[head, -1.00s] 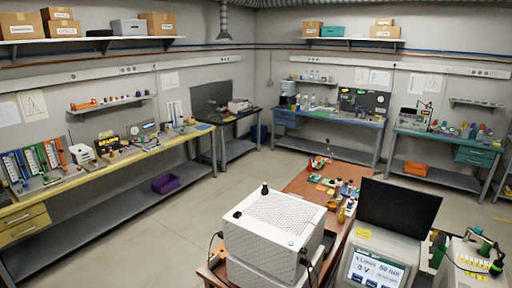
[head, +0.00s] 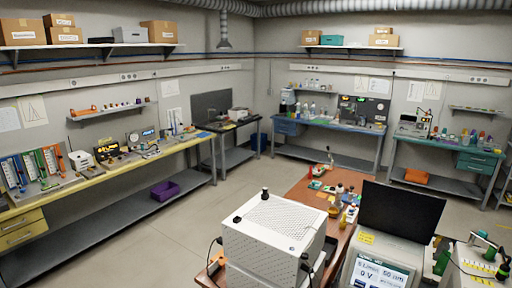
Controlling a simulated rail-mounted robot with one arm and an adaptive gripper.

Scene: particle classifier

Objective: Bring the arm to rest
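Neither my arm nor my gripper is in the head view, so I cannot see its pose or whether it holds anything. In front of me a white perforated instrument box (head: 270,225) stands on a brown-topped table (head: 303,187). To its right is a particle classifier unit with a lit screen (head: 377,274) showing text that includes "50 nm". A black monitor panel (head: 400,218) stands up behind that screen.
A long yellow bench (head: 110,168) with instruments runs along the left wall, a purple bin (head: 165,191) on its lower shelf. Blue (head: 335,128) and green (head: 450,148) benches line the back. An orange bin (head: 416,177) sits low at right. Open floor (head: 225,185) lies between.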

